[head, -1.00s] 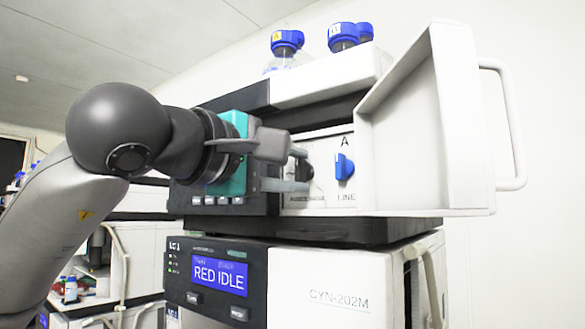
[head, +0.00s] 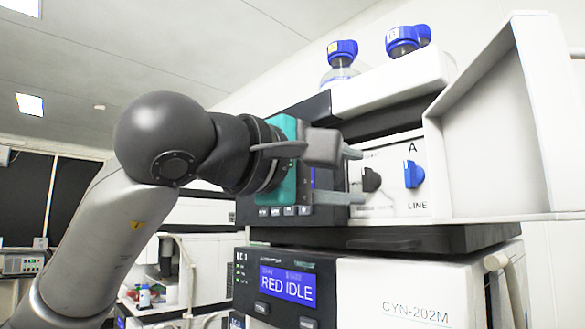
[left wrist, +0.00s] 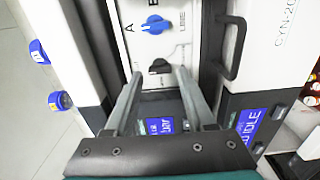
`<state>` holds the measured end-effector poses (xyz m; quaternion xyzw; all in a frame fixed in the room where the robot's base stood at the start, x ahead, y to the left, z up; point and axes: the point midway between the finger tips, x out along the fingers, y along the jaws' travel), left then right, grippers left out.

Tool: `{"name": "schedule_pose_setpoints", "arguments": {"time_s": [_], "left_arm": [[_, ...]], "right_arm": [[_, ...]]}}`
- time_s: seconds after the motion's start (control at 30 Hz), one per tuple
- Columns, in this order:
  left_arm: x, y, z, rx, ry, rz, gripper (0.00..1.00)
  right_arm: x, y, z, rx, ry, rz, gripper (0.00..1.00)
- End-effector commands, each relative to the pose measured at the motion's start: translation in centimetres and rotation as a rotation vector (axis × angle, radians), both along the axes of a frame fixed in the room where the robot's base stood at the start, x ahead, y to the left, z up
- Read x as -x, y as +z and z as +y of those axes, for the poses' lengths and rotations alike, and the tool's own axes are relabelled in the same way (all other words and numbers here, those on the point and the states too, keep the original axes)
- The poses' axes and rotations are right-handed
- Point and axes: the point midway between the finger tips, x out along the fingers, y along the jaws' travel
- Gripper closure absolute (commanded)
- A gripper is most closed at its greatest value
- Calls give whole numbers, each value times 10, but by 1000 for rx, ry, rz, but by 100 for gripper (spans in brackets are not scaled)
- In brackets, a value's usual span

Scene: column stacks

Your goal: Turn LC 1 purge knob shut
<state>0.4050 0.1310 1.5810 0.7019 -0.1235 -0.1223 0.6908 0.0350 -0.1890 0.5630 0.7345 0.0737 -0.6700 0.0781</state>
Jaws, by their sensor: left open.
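A black knob (head: 371,180) is on the white front panel of the upper unit, left of a blue knob (head: 414,174) marked "A" and "LINE". The label by the black knob is too small to read, so I cannot tell for sure that it is the purge knob. My left gripper (head: 358,176) is open, with one finger above and one below the level of the black knob, its tips just short of it. In the left wrist view the black knob (left wrist: 157,67) shows just beyond and between the open fingertips (left wrist: 159,75); the blue knob (left wrist: 155,25) is farther out. My right gripper is not in view.
An open white door (head: 490,130) sticks out right of the knobs. A lower unit's display (head: 287,284) reads "RED IDLE". Blue-capped bottles (head: 342,55) stand on top. A dark handle (left wrist: 232,45) is right of the panel in the left wrist view.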

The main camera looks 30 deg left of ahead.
Motion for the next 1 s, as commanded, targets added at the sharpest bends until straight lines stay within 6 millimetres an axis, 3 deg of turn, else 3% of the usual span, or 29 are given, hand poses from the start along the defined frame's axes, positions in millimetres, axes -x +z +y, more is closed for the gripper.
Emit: {"name": "schedule_pose_setpoints", "arguments": {"time_s": [0.3, 0.5, 0.7, 1.0], "left_arm": [[73, 0, 27, 0, 3, -6, 45], [104, 0, 38, -1, 1, -4, 45], [116, 0, 42, -1, 1, -1, 45], [116, 0, 42, -1, 0, 0, 45]], "right_arm": [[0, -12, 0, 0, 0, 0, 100], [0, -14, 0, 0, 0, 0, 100], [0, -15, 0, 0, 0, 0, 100], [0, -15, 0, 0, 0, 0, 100]]}}
